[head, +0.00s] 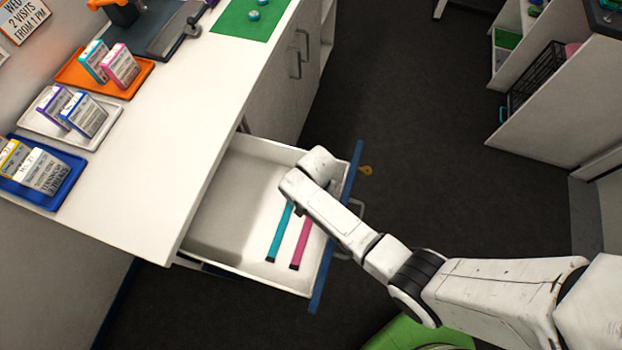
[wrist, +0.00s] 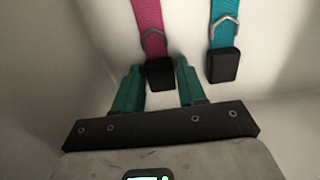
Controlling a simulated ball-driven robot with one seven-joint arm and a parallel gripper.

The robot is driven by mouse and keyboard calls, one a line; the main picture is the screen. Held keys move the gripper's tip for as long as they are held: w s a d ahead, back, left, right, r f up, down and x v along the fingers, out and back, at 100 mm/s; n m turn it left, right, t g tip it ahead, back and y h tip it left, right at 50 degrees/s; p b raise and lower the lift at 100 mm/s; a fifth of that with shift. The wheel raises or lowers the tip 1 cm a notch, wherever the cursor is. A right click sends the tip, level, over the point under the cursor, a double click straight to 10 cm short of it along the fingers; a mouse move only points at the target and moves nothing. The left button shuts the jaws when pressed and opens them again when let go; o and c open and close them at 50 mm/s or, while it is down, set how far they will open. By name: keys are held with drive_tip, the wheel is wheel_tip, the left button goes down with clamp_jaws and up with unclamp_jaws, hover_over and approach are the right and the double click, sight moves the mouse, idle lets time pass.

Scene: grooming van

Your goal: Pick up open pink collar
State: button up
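The open pink collar (head: 302,243) lies straight in the open white drawer (head: 213,232), to the right of a teal collar (head: 279,234). In the wrist view, the pink collar (wrist: 149,22) ends in a black buckle (wrist: 160,74) with a metal ring above it. My gripper (wrist: 155,72) has two teal fingers spread apart, one on each side of the black end. I cannot tell if either finger touches it. The teal collar (wrist: 226,20) lies to the right, outside the fingers. In the head view my arm hides the gripper and the collars' upper ends.
The drawer walls stand close around my gripper. A blue drawer front (head: 338,225) edges the right side. The white counter (head: 170,130) above holds an orange tray (head: 75,72), a white tray (head: 50,132) and a blue tray (head: 22,193) with small boxes.

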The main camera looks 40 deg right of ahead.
drive_tip(key=c, duration=0.7)
drive_tip(key=shift+o, duration=0.2)
drive_tip(key=shift+r, duration=0.1)
